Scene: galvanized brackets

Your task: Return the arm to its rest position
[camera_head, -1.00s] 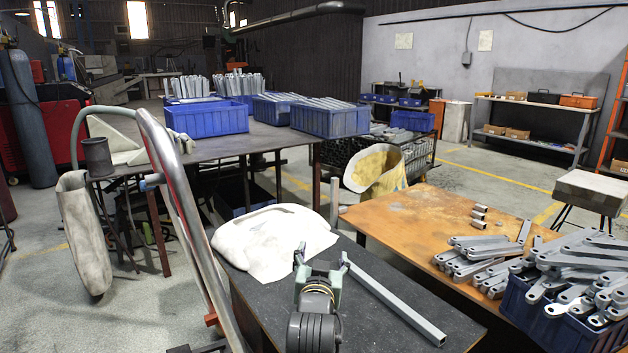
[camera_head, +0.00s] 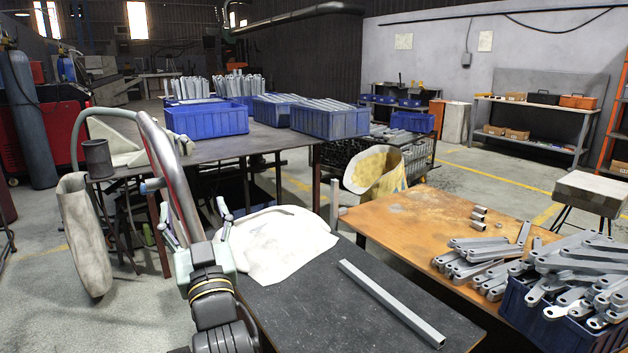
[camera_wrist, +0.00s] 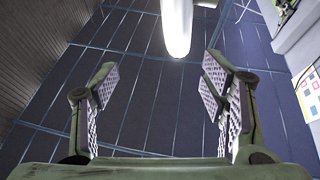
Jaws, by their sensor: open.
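My gripper (camera_head: 203,212) is in the lower left middle of the head view, by the left edge of the dark bench (camera_head: 340,312) and in front of the bent metal pipe. Its two fingers are spread apart with nothing between them. In the wrist view my gripper (camera_wrist: 160,88) also shows open and empty, with both padded fingers wide apart. A square grey metal tube (camera_head: 391,303) lies on the dark bench to the right of my gripper, clear of it.
A white cloth (camera_head: 280,245) lies on the dark bench. The bent pipe (camera_head: 172,180) rises close to my gripper. An orange-topped table (camera_head: 405,222) with loose brackets and a filled blue crate (camera_head: 530,318) stands right. The wrist view shows a white rounded object (camera_wrist: 178,30) ahead.

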